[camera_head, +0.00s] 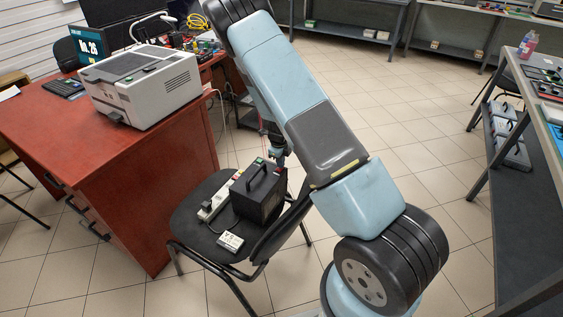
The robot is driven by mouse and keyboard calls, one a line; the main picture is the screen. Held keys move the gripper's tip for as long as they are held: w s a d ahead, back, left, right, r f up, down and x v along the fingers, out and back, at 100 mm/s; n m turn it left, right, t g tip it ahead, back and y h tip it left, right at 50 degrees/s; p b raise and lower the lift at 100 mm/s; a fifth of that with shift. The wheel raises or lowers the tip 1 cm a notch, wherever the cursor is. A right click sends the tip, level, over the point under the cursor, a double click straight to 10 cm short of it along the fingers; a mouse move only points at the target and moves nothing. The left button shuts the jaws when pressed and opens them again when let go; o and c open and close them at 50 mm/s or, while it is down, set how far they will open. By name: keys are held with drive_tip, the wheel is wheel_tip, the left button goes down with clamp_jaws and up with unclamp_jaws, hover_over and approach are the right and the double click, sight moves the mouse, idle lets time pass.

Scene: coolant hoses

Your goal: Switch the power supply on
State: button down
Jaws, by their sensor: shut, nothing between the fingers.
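The power supply looks to be the black box with a carrying handle (256,196) standing on the seat of a black chair (190,222). A small green part and a small red part show near its far top edge, too small to make out. My gripper (280,163) is small in the view, pointing down just above the box's far right corner. It is shut and empty. I cannot tell whether its tips touch the box. My arm crosses the middle of the view, and no switch can be made out clearly.
A white power strip (214,203) lies left of the box, with a dark cable by it. A small pale device (230,242) lies at the seat's front. A red desk (150,170) with a printer (140,85) stands left. The tiled floor right is open up to a shelf table.

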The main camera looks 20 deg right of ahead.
sight(279, 169)
drive_tip(key=shift+s+a+r, duration=0.1)
drive_tip(key=shift+s+a, duration=0.35)
wheel_tip(279, 169, up, 14)
drive_tip(key=s+a, duration=0.1)
idle(0.6)
idle(0.3)
drive_tip(key=shift+w+d, duration=0.4)
drive_tip(key=shift+d, duration=0.05)
idle(0.4)
